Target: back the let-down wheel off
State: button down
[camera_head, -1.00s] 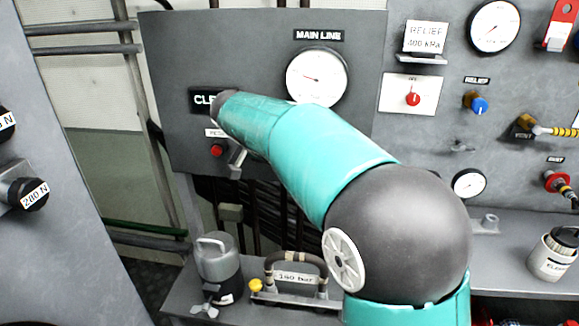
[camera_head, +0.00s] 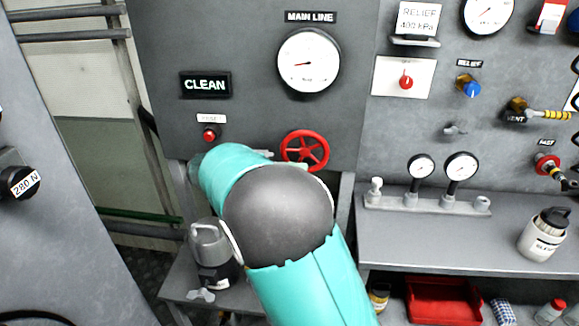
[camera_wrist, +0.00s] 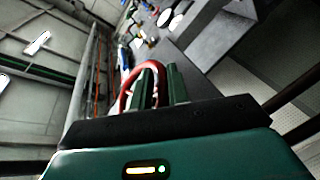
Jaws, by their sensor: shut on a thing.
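The let-down wheel (camera_head: 304,149) is a red spoked handwheel low on the dark panel, below the main line gauge. Its lower edge is close to my teal arm in the head view. In the wrist view its red rim (camera_wrist: 125,92) curves around one of the green fingers and passes between the two. My gripper (camera_wrist: 161,78) is shut on this rim. In the head view my gripper is mostly hidden behind my arm. The wheel's hub is not clear in the wrist view.
The main line gauge (camera_head: 309,61), a lit CLEAN sign (camera_head: 205,84) and a red button (camera_head: 209,134) are on the same panel. A grey canister (camera_head: 212,252) stands beside my arm. A shelf with a small gauge manifold (camera_head: 425,202) is to the right.

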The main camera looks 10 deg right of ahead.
jog(key=shift+d+f+n+h, duration=0.2)
jog(key=shift+d+n+h, duration=0.2)
jog(key=shift+h, duration=0.5)
jog(key=c, duration=1.6)
grip_release()
jog(key=shift+w+d, duration=0.1)
jog(key=shift+c, duration=0.2)
jog(key=shift+o, duration=0.9)
jog(key=shift+w+f, duration=0.1)
jog(key=shift+w, duration=0.05)
jog(key=shift+s, duration=0.25)
jog(key=a, duration=1.3)
jog(key=shift+a+f, duration=0.25)
jog(key=shift+a, duration=0.15)
